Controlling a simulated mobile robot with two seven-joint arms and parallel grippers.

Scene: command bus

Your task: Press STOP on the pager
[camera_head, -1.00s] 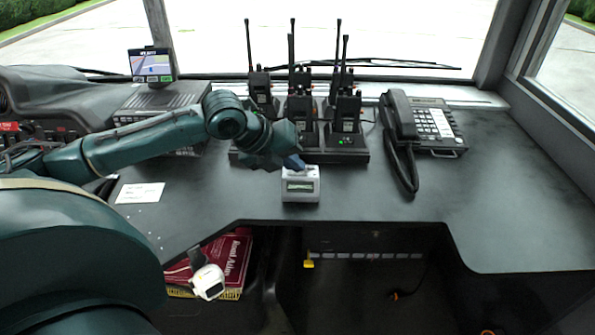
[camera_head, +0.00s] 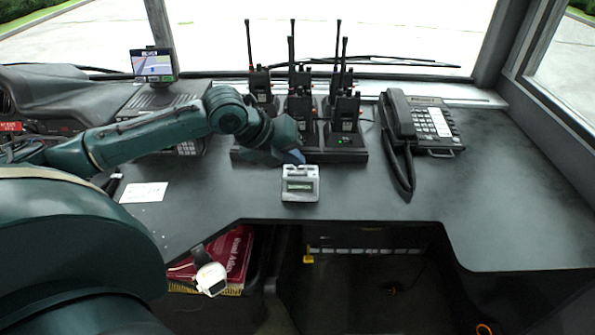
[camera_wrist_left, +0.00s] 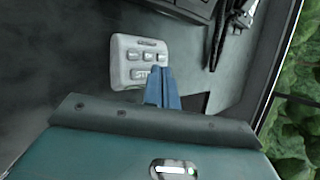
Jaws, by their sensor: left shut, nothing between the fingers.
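The pager (camera_head: 300,192) is a small light-grey box with a dark display, standing on the dashboard counter near its front edge. In the left wrist view the pager (camera_wrist_left: 125,58) shows several small buttons, and the lettered STOP button (camera_wrist_left: 141,74) lies just beside my fingertips, partly covered. My left gripper (camera_head: 294,157) is shut and empty, with its blue fingers just behind the pager's top in the head view. The fingers also show in the left wrist view (camera_wrist_left: 162,70). Whether they touch the pager I cannot tell. My right gripper is not in view.
Several radios stand in a black charging dock (camera_head: 340,156) right behind the pager. A corded telephone (camera_head: 432,125) stands to the right. A white card (camera_head: 143,192) lies at left. The counter right of the pager is clear.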

